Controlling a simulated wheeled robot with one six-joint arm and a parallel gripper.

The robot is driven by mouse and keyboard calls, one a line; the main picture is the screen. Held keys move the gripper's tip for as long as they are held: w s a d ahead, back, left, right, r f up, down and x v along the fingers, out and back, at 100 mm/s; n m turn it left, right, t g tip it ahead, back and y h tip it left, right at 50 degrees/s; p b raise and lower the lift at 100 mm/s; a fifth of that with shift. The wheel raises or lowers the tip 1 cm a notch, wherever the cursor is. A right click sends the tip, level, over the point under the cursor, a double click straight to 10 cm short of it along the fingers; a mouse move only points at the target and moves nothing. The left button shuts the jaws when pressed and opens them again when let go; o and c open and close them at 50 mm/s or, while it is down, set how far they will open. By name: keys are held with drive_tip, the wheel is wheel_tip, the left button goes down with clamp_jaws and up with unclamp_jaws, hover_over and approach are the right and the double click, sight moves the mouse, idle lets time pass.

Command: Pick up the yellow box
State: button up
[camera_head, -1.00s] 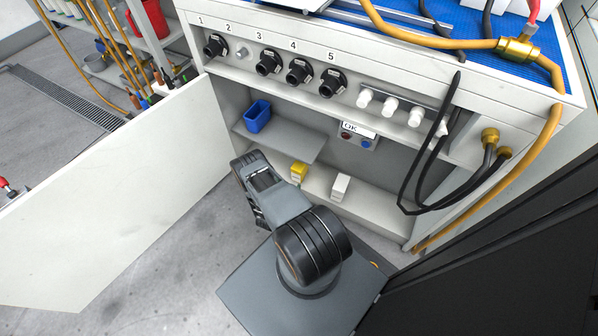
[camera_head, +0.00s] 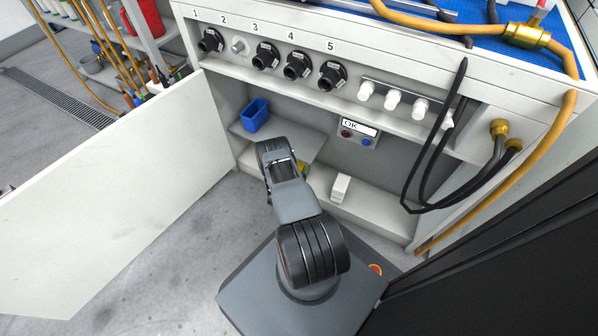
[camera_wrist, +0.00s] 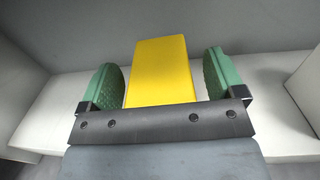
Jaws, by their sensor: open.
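The yellow box (camera_wrist: 160,68) stands on the low white shelf in the wrist view, between the two green finger pads of my gripper (camera_wrist: 165,78). The fingers are open, with a gap on each side of the box. In the head view only a small part of the yellow box (camera_head: 302,169) shows, beside my arm. My arm hides the rest of it and the fingers there.
A white box (camera_head: 340,187) stands on the lower shelf (camera_head: 375,208), right of the yellow box. A blue bin (camera_head: 255,115) sits on the raised shelf at left. An open cabinet door (camera_head: 120,190) is at left, and black hoses (camera_head: 425,180) hang at right.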

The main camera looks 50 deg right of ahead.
drive_tip(key=shift+c, duration=0.2)
drive_tip(key=c, duration=1.1)
drive_tip(key=shift+r, duration=0.1)
